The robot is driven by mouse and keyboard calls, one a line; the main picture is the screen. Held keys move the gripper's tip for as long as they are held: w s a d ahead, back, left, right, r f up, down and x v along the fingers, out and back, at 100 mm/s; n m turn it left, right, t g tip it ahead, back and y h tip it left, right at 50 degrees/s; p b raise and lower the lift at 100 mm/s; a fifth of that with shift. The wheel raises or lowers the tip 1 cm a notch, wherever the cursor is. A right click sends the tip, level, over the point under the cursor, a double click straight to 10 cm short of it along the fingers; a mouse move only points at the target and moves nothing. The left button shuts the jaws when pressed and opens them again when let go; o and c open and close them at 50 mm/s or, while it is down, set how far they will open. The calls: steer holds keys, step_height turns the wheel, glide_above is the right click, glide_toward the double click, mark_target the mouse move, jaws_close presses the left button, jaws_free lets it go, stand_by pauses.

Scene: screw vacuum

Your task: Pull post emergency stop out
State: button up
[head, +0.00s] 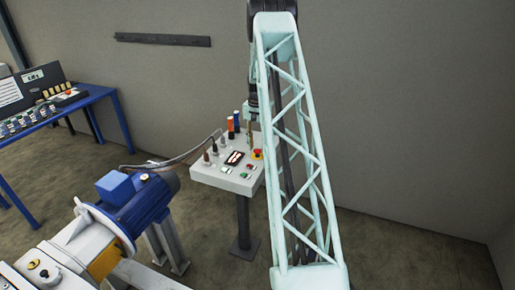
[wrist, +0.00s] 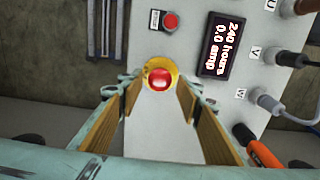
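The post emergency stop is a red mushroom button on a yellow round base, in the wrist view (wrist: 159,79) near the upper middle. In the head view the emergency stop (head: 257,153) sits at the right side of the white control panel on a post (head: 225,178). My gripper (wrist: 158,98) is open, its two wood-coloured finger pads on the left and right of the button in the wrist view. The button lies between the fingertips in the picture; I see no contact and cannot tell the height gap. In the head view my arm partly hides the gripper.
The panel also carries a small red button (wrist: 170,21), a lit display (wrist: 222,46), cable plugs (wrist: 289,57) and an orange-handled item (wrist: 257,148). A blue motor (head: 137,200) stands left of the post, and a blue table (head: 102,93) farther left. A wall is behind.

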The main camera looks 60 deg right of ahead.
mark_target(257, 150)
steer(key=shift+f, duration=0.15)
steer(key=shift+r, duration=6)
